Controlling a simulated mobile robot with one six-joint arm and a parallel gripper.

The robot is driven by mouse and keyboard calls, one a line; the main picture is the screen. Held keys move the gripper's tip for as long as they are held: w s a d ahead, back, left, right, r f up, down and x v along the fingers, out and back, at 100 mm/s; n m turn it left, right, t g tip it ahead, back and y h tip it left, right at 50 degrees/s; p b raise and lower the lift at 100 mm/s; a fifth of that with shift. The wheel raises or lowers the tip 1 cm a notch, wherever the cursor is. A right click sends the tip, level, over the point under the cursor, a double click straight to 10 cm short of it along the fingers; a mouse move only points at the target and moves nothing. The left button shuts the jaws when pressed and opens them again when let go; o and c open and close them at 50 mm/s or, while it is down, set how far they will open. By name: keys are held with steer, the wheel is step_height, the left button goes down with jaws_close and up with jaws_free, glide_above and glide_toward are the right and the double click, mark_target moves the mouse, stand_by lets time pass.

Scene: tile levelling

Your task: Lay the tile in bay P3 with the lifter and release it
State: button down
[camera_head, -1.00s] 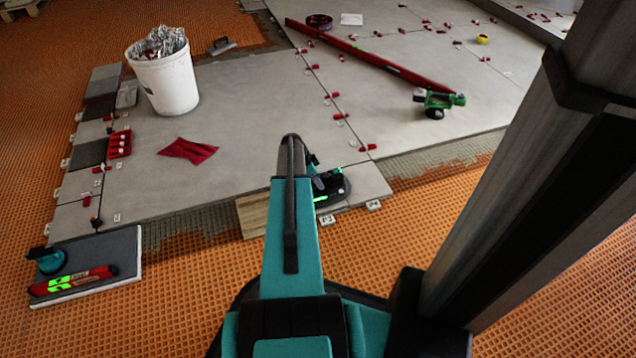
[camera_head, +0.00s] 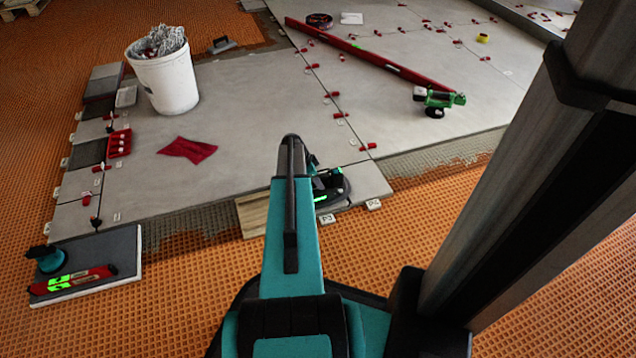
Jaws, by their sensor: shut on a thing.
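My gripper (camera_head: 314,177) is beyond the end of my teal arm, mostly hidden behind it. It is shut on the lifter (camera_head: 331,187), a dark and teal tool with a lit green strip. The lifter sits on a grey tile (camera_head: 368,183) at the front edge of the tiled floor, by the P3 tag (camera_head: 327,219). The tile looks flat and in line with its neighbours; its left part is hidden by my arm. I cannot tell whether it touches the bed. A wooden board (camera_head: 252,214) lies just left of it.
A white bucket (camera_head: 166,82) and a red cloth (camera_head: 188,150) lie on the tiles at left. A red level (camera_head: 72,280) and a teal-handled tool (camera_head: 46,259) rest on a separate slab. A long red straightedge (camera_head: 372,58) and a green tool (camera_head: 438,99) lie at back right.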

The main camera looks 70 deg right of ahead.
stand_by(0.4)
steer(key=c, duration=1.5)
jaws_free()
steer(key=shift+c, duration=0.2)
steer(key=shift+f, duration=0.15)
steer(key=p+v, duration=0.5)
steer(key=v, duration=0.9)
